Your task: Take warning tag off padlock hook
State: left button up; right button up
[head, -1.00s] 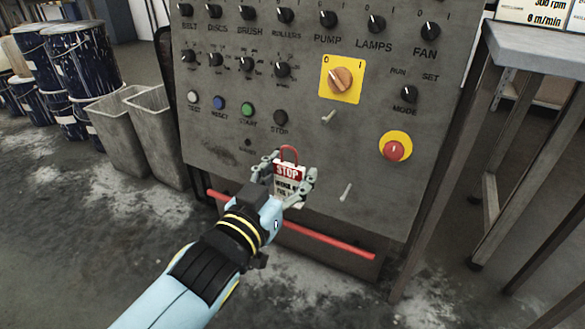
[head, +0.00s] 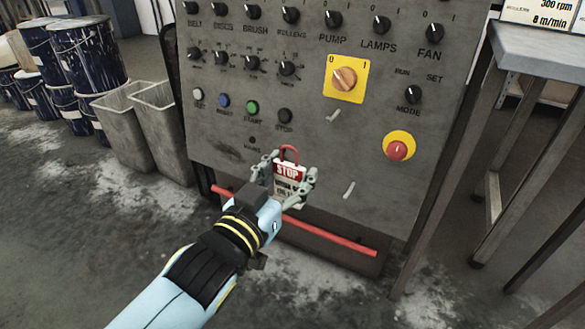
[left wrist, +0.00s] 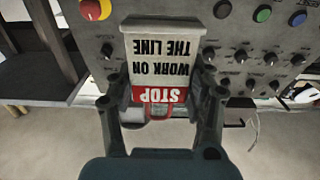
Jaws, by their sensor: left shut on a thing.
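The warning tag (head: 288,171), white with a red STOP band, is between the fingers of my left gripper (head: 285,176), in front of the control panel. A red loop (head: 289,153) shows at its top; I cannot tell if it belongs to the tag or a padlock. In the left wrist view the tag (left wrist: 160,62) appears upside down between both fingers (left wrist: 164,88), reading WORK ON THE LINE. Two pale pegs stick out of the panel, an upper one (head: 332,116) and a lower one (head: 348,190), both clear of the tag. My right gripper is out of view.
The grey panel (head: 240,125) carries knobs, buttons, a yellow-backed rotary switch (head: 345,79) and a red stop button (head: 397,150). A red bar (head: 320,237) runs below it. Grey bins (head: 165,125) and dark drums stand left, a metal table (head: 535,48) right.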

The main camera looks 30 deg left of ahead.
aim_at(287, 177)
pick_arm(q)
jog(key=shift+s+a, duration=0.15)
jog(key=shift+s, duration=3.15)
